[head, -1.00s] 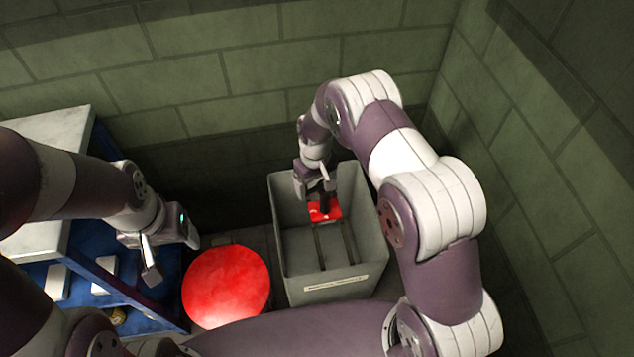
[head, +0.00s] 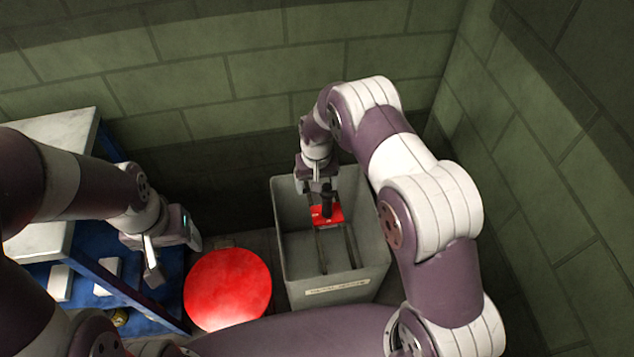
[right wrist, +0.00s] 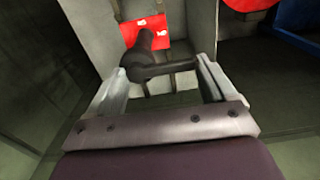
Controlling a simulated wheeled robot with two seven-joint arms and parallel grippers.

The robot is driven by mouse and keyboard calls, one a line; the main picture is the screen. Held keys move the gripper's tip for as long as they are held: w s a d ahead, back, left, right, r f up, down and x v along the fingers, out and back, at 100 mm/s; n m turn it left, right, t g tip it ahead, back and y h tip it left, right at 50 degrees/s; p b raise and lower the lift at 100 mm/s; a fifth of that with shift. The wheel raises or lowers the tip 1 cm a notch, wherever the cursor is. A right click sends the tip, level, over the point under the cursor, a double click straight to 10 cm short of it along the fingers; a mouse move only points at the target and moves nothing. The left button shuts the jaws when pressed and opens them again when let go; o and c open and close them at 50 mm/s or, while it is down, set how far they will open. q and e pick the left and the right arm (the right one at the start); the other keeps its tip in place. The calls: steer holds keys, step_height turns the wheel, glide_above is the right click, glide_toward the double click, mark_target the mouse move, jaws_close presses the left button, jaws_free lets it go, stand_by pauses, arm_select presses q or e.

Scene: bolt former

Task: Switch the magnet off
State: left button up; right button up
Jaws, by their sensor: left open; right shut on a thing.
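The magnet is a red block (head: 332,217) with a black handle (head: 326,198), low inside the grey bin (head: 337,292). In the right wrist view the red body (right wrist: 142,30) with white marks lies beyond the black handle (right wrist: 150,66). My right gripper (head: 316,178) reaches down into the bin; in its wrist view its two fingers (right wrist: 162,78) are on either side of the handle, shut on it. Its fingertips are partly hidden in the head view. My left gripper (head: 172,256) is open and empty, beside the red round stool top.
The red round top (head: 228,288) stands just left of the bin. A blue shelf unit with a pale top (head: 70,130) is at the left, under my left arm. Brick walls (head: 240,75) close in behind and at right. The bin walls surround my right gripper.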

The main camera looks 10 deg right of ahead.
steer(key=o, duration=0.9)
steer(key=shift+c, duration=0.2)
step_height(320, 180, up, 13)
steer(key=p, duration=0.1)
steer(key=shift+f, duration=0.15)
